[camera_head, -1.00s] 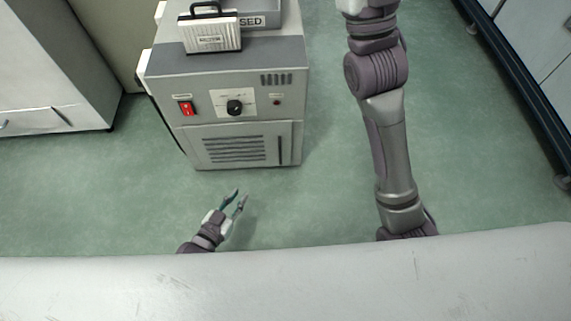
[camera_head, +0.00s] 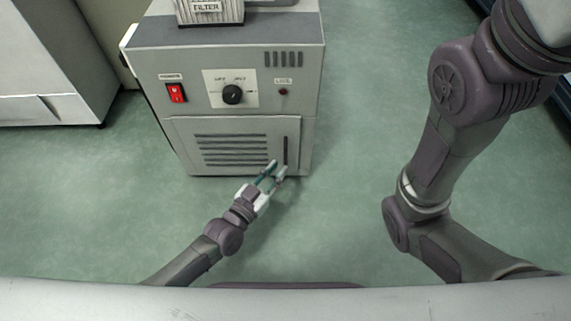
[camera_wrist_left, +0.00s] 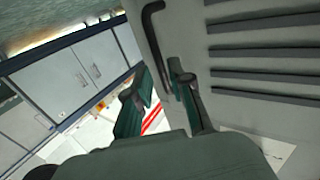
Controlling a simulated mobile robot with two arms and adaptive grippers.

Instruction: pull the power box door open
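The power box (camera_head: 225,60) is a grey cabinet standing on the green floor. Its lower front door (camera_head: 222,125) has dark vent slats and a dark vertical handle (camera_head: 285,150) near its right edge; the door looks shut. My left gripper (camera_head: 275,173) is in front of the door's lower right part, just below the handle. In the left wrist view the open fingers (camera_wrist_left: 160,95) point toward the door panel, and the dark handle (camera_wrist_left: 154,45) shows just beyond them, not held. My right arm comes down at the right, and its gripper is out of view.
A red switch (camera_head: 176,92) and a black knob (camera_head: 232,94) sit above the door. A filter box (camera_head: 210,10) rests on top. A white cabinet (camera_head: 50,70) stands at the left. The floor right of the power box is clear.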

